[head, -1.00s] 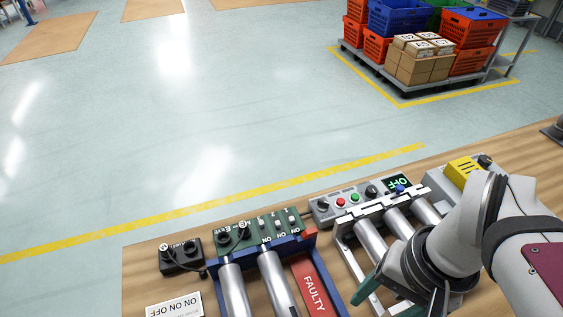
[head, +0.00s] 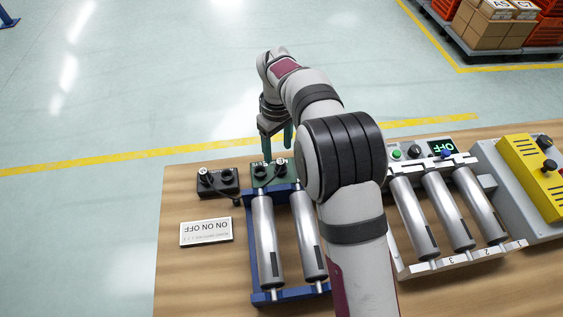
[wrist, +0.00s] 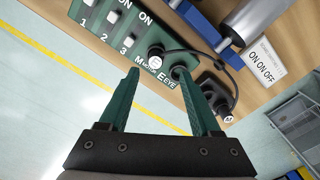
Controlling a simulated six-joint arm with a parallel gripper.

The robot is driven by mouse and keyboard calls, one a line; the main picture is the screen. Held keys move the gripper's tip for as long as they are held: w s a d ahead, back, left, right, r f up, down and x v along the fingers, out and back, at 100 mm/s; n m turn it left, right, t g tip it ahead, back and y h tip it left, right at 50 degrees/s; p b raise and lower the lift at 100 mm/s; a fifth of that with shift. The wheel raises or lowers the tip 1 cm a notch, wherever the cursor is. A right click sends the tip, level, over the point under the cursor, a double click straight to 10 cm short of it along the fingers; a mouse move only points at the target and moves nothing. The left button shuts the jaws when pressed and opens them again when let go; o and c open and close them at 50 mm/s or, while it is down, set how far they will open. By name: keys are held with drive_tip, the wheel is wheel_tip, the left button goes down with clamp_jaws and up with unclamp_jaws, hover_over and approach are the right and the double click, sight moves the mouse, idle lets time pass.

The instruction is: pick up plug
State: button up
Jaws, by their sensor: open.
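A black plug with a white round top (head: 281,161) sits on the green panel (head: 262,180). In the wrist view this plug (wrist: 155,55) shows between the fingertips, beyond them. A second white-topped plug (head: 203,171) is on the black socket box (head: 219,183), and also shows in the wrist view (wrist: 227,114). A dark cable runs in the gap between the panel and the box. My gripper (head: 277,153) has green fingers, and is open and empty close to the panel's far edge. It also shows in the wrist view (wrist: 160,74). Its height above the plug is hard to tell.
A blue rack (head: 254,262) with metal cylinders stands in front of the panel. A white sign (head: 206,231) lies left of it. My arm hides part of the panel.

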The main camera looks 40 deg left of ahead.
sight(280, 161)
drive_tip(key=f, duration=0.5)
drive_tip(key=shift+w+d, duration=0.1)
drive_tip(key=shift+w, duration=0.2)
clamp_jaws()
